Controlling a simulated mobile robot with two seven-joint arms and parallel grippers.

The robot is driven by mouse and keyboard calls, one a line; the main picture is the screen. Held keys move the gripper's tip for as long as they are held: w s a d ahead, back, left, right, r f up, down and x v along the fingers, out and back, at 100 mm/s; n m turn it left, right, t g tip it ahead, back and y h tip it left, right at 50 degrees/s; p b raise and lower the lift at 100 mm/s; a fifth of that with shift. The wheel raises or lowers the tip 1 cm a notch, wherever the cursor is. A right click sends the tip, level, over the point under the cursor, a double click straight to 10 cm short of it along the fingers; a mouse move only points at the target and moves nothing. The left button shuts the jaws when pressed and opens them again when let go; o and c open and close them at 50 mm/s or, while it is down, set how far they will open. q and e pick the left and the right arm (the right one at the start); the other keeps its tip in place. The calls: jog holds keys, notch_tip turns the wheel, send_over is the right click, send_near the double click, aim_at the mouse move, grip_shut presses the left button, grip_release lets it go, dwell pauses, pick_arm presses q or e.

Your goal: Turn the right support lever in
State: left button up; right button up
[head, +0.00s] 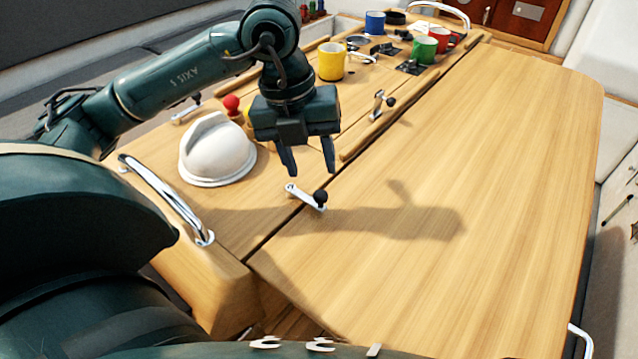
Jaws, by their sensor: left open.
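My left gripper (307,165) is open and empty, pointing down above the wooden table. Just below its fingertips is a metal support lever with a black knob (307,196), lying across the seam beside the right leaf (480,190). A gap seems to remain between fingers and lever. A second metal lever with a black knob (381,104) sits farther back along the same seam. Another small lever (186,112) is at the left side of the table. The picture does not settle which lever is the right one. My right gripper is not in view.
A white dome (217,150) and a red knob (231,103) stand left of the gripper. A yellow mug (332,61), green mug (424,50), red mug (445,40) and blue mug (375,22) stand farther back. A chrome rail (165,195) edges the near left. The right leaf is clear.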

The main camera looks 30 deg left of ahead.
aim_at(319, 192)
pick_arm(q)
jog(key=f, duration=0.4)
jog(key=d+f, duration=0.1)
jog(key=f, duration=0.1)
jog(key=shift+w+f, duration=0.15)
jog(key=shift+w, duration=0.25)
grip_shut()
